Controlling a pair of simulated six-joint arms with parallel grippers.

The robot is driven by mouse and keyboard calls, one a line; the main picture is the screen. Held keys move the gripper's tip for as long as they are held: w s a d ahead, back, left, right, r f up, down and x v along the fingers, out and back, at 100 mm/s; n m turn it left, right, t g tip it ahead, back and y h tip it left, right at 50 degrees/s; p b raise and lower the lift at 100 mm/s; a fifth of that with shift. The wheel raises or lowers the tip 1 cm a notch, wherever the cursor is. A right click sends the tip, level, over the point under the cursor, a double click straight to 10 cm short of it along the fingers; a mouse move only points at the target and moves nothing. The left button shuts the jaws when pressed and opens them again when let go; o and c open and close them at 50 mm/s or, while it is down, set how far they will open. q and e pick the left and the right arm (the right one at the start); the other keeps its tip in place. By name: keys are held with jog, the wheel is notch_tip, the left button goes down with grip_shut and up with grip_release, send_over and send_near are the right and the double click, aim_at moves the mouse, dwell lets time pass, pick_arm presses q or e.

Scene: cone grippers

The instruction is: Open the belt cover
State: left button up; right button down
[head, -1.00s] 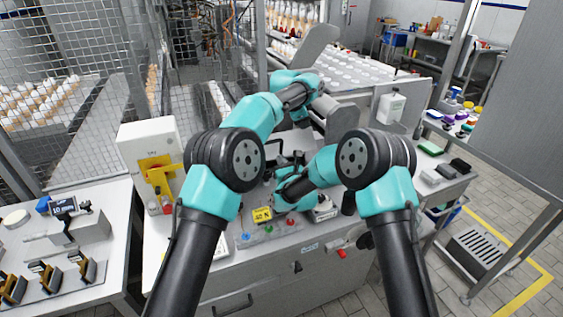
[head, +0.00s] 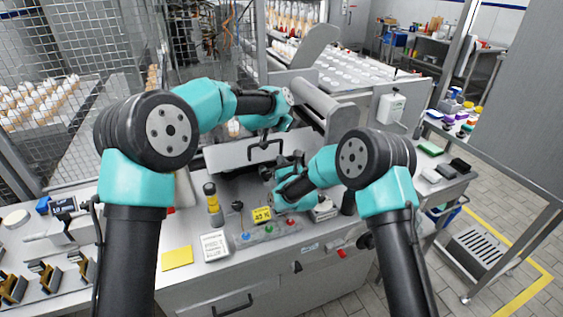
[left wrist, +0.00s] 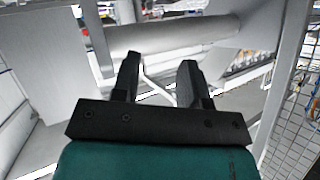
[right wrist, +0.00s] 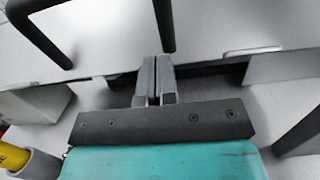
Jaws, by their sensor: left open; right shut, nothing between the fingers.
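The belt cover appears to be the pale flat panel (head: 222,156) with a black bar handle (head: 265,147), at mid-bench in the head view. In the right wrist view the panel (right wrist: 110,42) lies across the top, with two black handle legs. My right gripper (right wrist: 157,65) is shut and empty. Its tips are close to the right handle leg; I cannot tell whether they touch. In the head view my right gripper (head: 272,172) is just below the handle. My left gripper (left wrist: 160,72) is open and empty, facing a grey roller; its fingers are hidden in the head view.
A large grey roller (head: 328,105) stands behind the panel. Wire mesh (head: 70,110) is at the left.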

pick_arm(q)
jog(key=s+a+f+n+g, duration=0.2)
jog(key=s+a+f, duration=0.25)
jog(key=s, duration=0.45)
jog(key=s+a+f+n+g, duration=0.25)
jog(key=s+f, duration=0.25)
jog(key=s, duration=0.4)
jog(key=s+a+f+n+g, duration=0.2)
jog(key=s+a+f, duration=0.25)
jog(key=s, duration=0.45)
jog(key=s+a+f+g+y, duration=0.1)
jog(key=s+f+g+y, duration=0.1)
jog(key=s+f, duration=0.7)
jog(key=s+a+f+g+y, duration=0.1)
jog(key=s+f+g, duration=0.25)
jog(key=f, duration=0.85)
jog(key=s+a+f+n+t, duration=0.2)
jog(key=s+a+f+n, duration=0.4)
jog(key=a+f, duration=0.3)
jog(key=shift+s+a, duration=0.15)
